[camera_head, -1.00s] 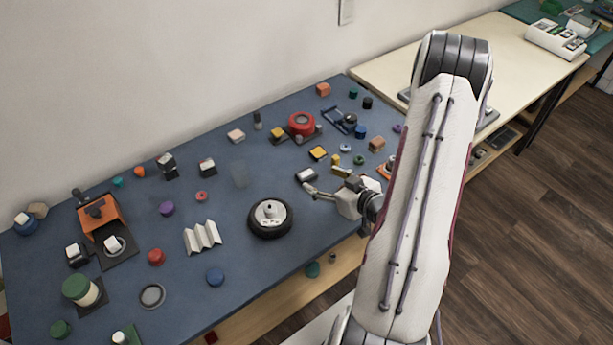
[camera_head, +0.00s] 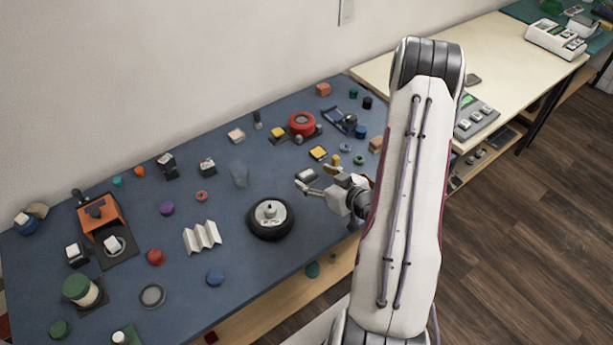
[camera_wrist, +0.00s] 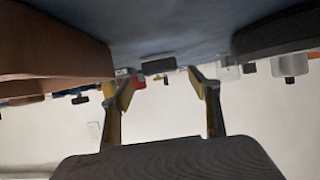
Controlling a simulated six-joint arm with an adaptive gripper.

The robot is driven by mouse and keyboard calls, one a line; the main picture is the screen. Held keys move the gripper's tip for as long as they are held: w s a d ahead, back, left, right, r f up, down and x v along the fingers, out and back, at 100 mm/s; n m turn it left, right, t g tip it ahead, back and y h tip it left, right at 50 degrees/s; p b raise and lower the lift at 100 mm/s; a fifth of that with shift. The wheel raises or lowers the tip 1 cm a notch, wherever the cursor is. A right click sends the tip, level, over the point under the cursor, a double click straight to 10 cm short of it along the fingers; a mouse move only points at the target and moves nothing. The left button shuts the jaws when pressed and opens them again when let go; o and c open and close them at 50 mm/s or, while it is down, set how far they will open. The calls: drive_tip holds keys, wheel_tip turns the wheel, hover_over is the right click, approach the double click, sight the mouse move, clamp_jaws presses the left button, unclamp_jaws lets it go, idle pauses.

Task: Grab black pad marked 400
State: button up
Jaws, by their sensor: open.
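A small dark block with a pale top (camera_head: 307,174) lies on the blue bench just beyond my gripper's fingertips. No marking can be read on it, so I cannot be sure it is the black pad marked 400. In the wrist view a dark block (camera_wrist: 158,66) shows ahead, between and beyond the fingers. My gripper (camera_head: 313,181) is open and empty, low over the bench to the right of the black wheel. Its two spread fingers also show in the wrist view (camera_wrist: 166,80).
In the wrist view, a brown object (camera_wrist: 50,58) is near at left and a dark edge (camera_wrist: 280,34) at right.

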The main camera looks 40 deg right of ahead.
sight(308, 175)
drive_tip(key=shift+x, duration=1.7)
drive_tip(key=shift+f, duration=0.1)
drive_tip(key=shift+c, duration=0.3)
drive_tip(key=c, duration=1)
